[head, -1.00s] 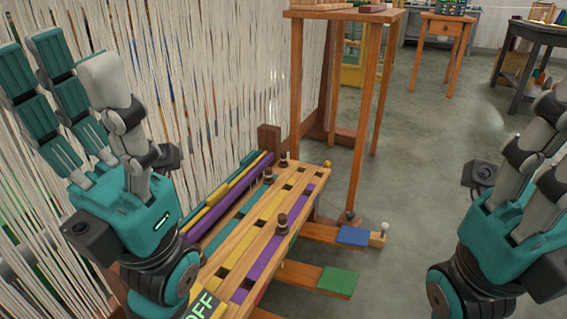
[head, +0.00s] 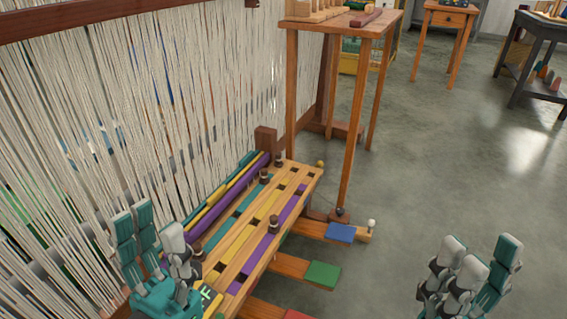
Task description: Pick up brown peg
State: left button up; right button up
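Several brown pegs stand upright in the striped wooden board: one at the far end (head: 280,159), one a little nearer (head: 264,176), one on the right side (head: 274,224) and one near the front left (head: 197,251). The board (head: 240,265) has yellow, teal and purple stripes and dark square holes. My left gripper (head: 153,228) is at the bottom left, left of the nearest peg, fingers up, open and empty. My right gripper (head: 484,253) is at the bottom right over the floor, far from the pegs, open and empty.
White warp threads (head: 130,110) fill the left side. Purple and yellow rods lie left of the board. Blue (head: 340,233), green (head: 323,275) and red pedals stick out at right. A tall wooden table (head: 340,25) stands behind. The grey floor (head: 430,170) is open.

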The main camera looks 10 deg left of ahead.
aim_at(278, 163)
jog(key=l+u, duration=0.2)
jog(key=l, duration=0.35)
jog(key=k+l+u, duration=0.1)
jog(key=l+u, duration=0.15)
jog(key=l, duration=0.25)
jog(key=k+l+u, duration=0.2)
jog(key=l, duration=0.35)
jog(key=i+l+u, duration=0.15)
jog(key=l+u, duration=0.15)
jog(key=i+l+u, duration=0.1)
jog(key=l+u, duration=0.15)
jog(key=l, duration=0.3)
jog(key=i+l+u, duration=0.1)
jog(key=l+u, duration=0.2)
jog(key=l, duration=0.2)
jog(key=i+l+u, duration=0.15)
jog(key=i+u, duration=0.15)
jog(key=i, duration=0.15)
jog(key=i+l+u, duration=0.25)
jog(key=i, duration=0.2)
